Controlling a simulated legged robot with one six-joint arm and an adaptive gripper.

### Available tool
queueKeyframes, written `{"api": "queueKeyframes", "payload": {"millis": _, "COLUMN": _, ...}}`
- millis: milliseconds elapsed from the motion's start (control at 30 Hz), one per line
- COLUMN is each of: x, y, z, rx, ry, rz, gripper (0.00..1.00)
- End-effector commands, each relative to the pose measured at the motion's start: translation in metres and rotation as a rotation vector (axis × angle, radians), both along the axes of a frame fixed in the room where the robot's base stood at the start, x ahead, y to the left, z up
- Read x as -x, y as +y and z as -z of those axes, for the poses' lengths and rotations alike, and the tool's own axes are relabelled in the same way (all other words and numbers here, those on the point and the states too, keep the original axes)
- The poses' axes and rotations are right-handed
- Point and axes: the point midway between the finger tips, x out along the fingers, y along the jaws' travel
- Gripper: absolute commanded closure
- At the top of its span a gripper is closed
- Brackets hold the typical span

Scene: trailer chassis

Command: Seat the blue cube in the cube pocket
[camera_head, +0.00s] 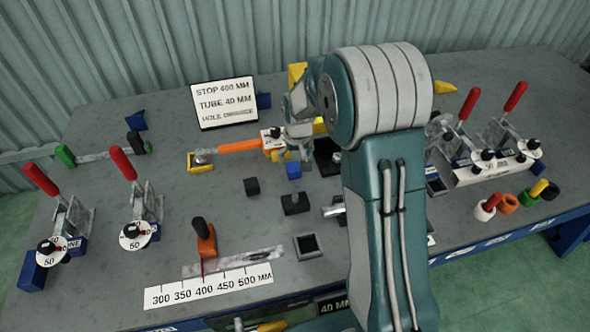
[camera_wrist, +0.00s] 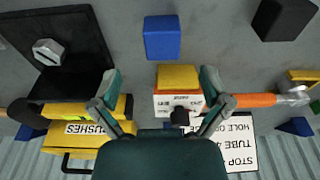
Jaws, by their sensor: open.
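The blue cube (camera_head: 294,171) sits on the grey table near the middle. It also shows at the top of the wrist view (camera_wrist: 162,38), beyond the fingertips and apart from them. My gripper (camera_head: 293,156) is open and empty above the table, just behind the cube in the head view. In the wrist view the open fingers (camera_wrist: 160,76) spread either side of the line to the cube. I cannot tell which is the cube pocket.
An orange-handled hammer (camera_head: 240,146) lies behind left of the cube. A black cube (camera_head: 252,186) and a black block (camera_head: 295,203) are nearby. Red-handled clamps (camera_head: 143,215) stand at both sides. A black plate with a bolt (camera_wrist: 85,35) is beside my gripper.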

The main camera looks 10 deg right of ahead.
Motion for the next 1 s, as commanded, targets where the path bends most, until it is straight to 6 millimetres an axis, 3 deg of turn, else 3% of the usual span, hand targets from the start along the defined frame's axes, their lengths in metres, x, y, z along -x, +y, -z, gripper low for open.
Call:
{"api": "queueKeyframes", "payload": {"millis": 333, "x": -0.008, "y": -0.002, "z": 0.046, "rx": -0.002, "ry": 0.001, "rz": 0.001, "gripper": 0.03}}
{"api": "queueKeyframes", "payload": {"millis": 633, "x": -0.009, "y": -0.001, "z": 0.051, "rx": 0.000, "ry": -0.001, "rz": 0.000, "gripper": 0.03}}
{"api": "queueKeyframes", "payload": {"millis": 667, "x": -0.009, "y": -0.001, "z": 0.051, "rx": 0.000, "ry": -0.001, "rz": 0.000, "gripper": 0.12}}
{"api": "queueKeyframes", "payload": {"millis": 833, "x": -0.009, "y": -0.001, "z": 0.051, "rx": 0.000, "ry": 0.000, "rz": 0.000, "gripper": 0.88}}
{"api": "queueKeyframes", "payload": {"millis": 1000, "x": -0.009, "y": -0.001, "z": 0.052, "rx": -0.001, "ry": 0.001, "rz": 0.000, "gripper": 0.92}}
